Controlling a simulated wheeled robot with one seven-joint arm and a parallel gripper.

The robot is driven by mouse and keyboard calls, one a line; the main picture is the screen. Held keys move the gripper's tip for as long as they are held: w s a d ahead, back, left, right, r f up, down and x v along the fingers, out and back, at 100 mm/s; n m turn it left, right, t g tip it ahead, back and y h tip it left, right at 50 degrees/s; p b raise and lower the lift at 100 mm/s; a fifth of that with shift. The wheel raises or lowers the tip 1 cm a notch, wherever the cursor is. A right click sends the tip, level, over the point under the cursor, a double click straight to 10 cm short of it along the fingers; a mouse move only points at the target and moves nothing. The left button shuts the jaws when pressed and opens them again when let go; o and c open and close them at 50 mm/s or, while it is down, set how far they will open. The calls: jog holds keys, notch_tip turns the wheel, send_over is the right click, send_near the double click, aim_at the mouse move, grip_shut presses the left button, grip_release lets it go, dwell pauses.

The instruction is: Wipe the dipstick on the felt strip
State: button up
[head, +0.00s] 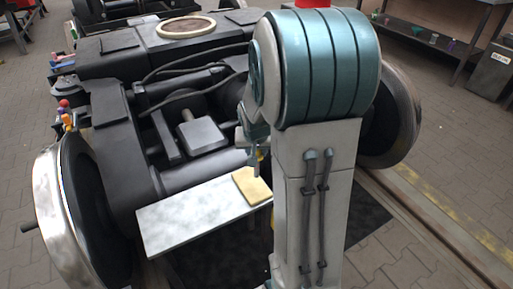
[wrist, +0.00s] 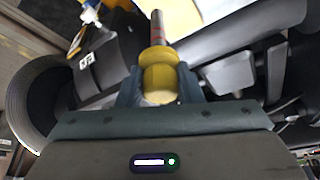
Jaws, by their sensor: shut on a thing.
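My gripper (wrist: 160,90) is shut on the yellow grip of the dipstick (wrist: 159,82) in the wrist view. The dipstick's thin reddish-grey rod (wrist: 157,28) points away from the jaws. In the head view my gripper (head: 256,146) is partly hidden by my arm, with a bit of yellow between its fingers. A pale tan pad, which looks like the felt strip (head: 252,187), lies on the right end of a light grey plate (head: 185,218). My gripper appears just above or behind this pad; I cannot tell whether the dipstick touches it.
The dark bogie frame (head: 150,60) fills the back, with hoses and a wheel (head: 62,215) at the left. Another wheel (head: 395,115) stands at the right. A blurred yellow thing (wrist: 190,18) lies beyond the rod. A workbench (head: 430,40) stands at the far right.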

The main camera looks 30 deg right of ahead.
jog(key=shift+r, duration=0.1)
notch_tip(320, 180, up, 8)
jog(key=p, duration=0.6)
jog(key=shift+d, duration=0.1)
dwell(0.6)
